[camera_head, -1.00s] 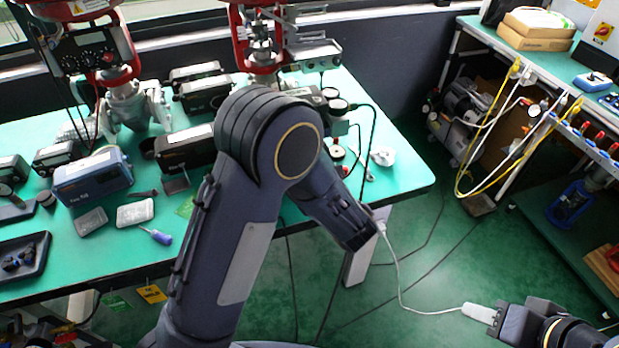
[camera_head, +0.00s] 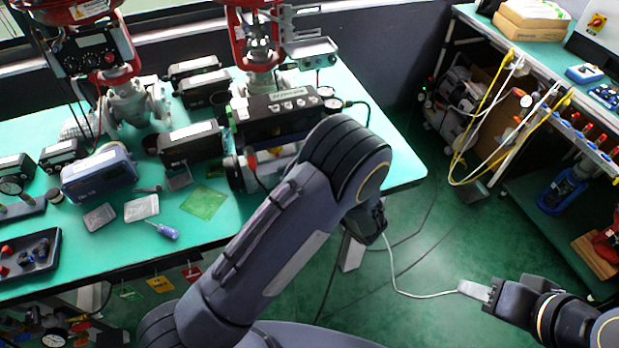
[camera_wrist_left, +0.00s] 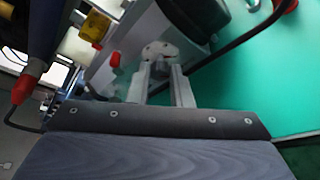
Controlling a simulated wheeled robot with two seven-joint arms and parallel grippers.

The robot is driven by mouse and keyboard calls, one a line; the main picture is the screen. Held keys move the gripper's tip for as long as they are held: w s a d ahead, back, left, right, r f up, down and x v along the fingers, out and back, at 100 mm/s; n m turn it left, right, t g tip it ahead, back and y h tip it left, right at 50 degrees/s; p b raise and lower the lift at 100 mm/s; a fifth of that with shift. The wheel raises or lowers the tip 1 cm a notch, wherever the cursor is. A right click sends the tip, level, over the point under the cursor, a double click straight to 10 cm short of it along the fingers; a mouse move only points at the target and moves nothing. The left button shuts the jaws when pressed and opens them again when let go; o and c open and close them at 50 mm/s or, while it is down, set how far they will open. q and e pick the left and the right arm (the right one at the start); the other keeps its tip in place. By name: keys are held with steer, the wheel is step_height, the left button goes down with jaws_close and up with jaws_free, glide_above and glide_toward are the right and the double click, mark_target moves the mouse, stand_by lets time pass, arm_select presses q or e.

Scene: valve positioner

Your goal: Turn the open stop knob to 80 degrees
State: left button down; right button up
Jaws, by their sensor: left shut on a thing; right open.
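The valve positioner, a black box (camera_head: 278,115) with small knobs on top, sits at the right part of the green bench. My left arm crosses in front of it and hides its right front side and my left gripper in the head view. In the left wrist view, my left gripper (camera_wrist_left: 162,88) has its two grey fingers around a round grey knob (camera_wrist_left: 158,52) with small holes in its face. It is shut on this knob; no label or angle mark is readable.
A blue box (camera_head: 98,174), a screwdriver (camera_head: 163,231) and a tray (camera_head: 28,258) lie on the bench's left side. A red valve actuator (camera_head: 258,30) stands behind the positioner. A second bench stands right.

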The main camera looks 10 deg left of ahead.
stand_by(0.5)
arm_select(q)
steer(key=c, duration=1.3)
jaws_free()
steer(key=b+v, duration=0.1)
steer(key=v, duration=0.6)
steer(key=shift+s+d, duration=0.25)
steer(key=shift+d, duration=0.1)
